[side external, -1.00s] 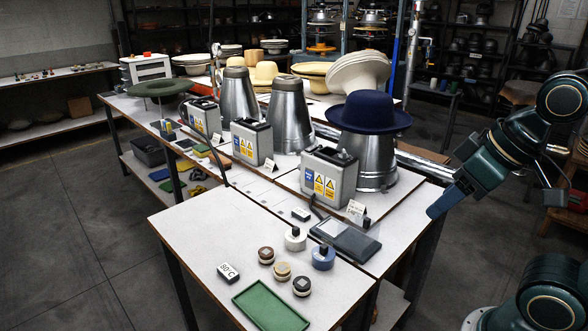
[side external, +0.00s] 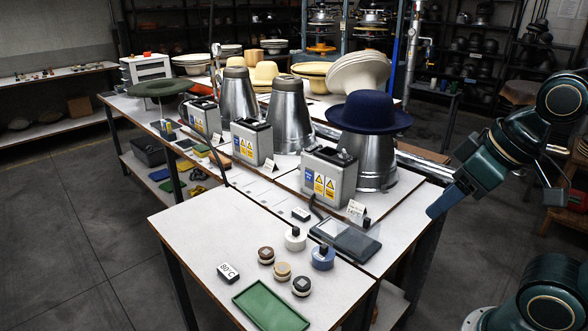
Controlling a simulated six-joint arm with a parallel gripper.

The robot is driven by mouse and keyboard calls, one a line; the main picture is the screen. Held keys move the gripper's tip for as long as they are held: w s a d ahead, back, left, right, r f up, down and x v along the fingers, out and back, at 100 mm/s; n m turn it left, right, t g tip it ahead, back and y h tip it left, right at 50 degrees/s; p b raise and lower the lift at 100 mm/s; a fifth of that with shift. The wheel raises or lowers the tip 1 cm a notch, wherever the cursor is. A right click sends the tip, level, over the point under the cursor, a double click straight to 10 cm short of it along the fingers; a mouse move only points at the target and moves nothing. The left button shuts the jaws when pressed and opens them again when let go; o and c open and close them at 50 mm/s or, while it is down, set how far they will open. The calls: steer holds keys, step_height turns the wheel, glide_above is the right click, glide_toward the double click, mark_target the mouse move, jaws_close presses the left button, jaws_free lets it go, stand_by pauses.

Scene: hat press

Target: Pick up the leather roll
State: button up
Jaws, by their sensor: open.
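Three small round rolls stand in a row on the near table: a reddish-brown one (side external: 266,257), a tan one (side external: 281,273) and a dark one with a grey top (side external: 302,287). No label tells which is the leather roll; brown or tan looks most like leather. My gripper (side external: 440,204) is at the right, beyond the table's right edge, pointing down and left. It is open and well apart from the rolls. The gap between its fingers is hard to see from this side.
A green tray (side external: 270,307) and an 80°C sign (side external: 229,273) lie near the rolls. White (side external: 295,240) and blue (side external: 323,259) round items with black tops stand behind, beside a dark flat device (side external: 346,238). A blue hat (side external: 369,112) tops a metal cone. The table's left front is clear.

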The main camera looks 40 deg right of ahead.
steer(key=shift+o, duration=0.5)
steer(key=w+a+f+n+g+h, duration=0.1)
steer(key=w+f+n+h, duration=0.2)
steer(key=w+f+n, duration=0.35)
steer(key=w+a+f+n+h, duration=0.2)
steer(key=w+f+n, duration=0.4)
steer(key=w+f, duration=0.15)
steer(key=a+f+n+t, duration=0.2)
steer(key=a+f+n, duration=0.1)
steer(key=n, duration=0.2)
steer(key=w+a+f+n+t, duration=0.1)
steer(key=a+f+n+t, duration=0.1)
steer(key=n, duration=0.4)
steer(key=w+a+f+n+t, duration=0.1)
steer(key=a+f+n+t, duration=0.2)
steer(key=a+f+n, duration=0.2)
steer(key=shift+w+f+n+h, duration=0.2)
steer(key=shift+f+n+h, duration=0.2)
steer(key=shift+n, duration=0.35)
steer(key=shift+a+f+n+t, duration=0.25)
steer(key=shift+a+n+t, duration=0.3)
steer(key=shift+n, duration=0.15)
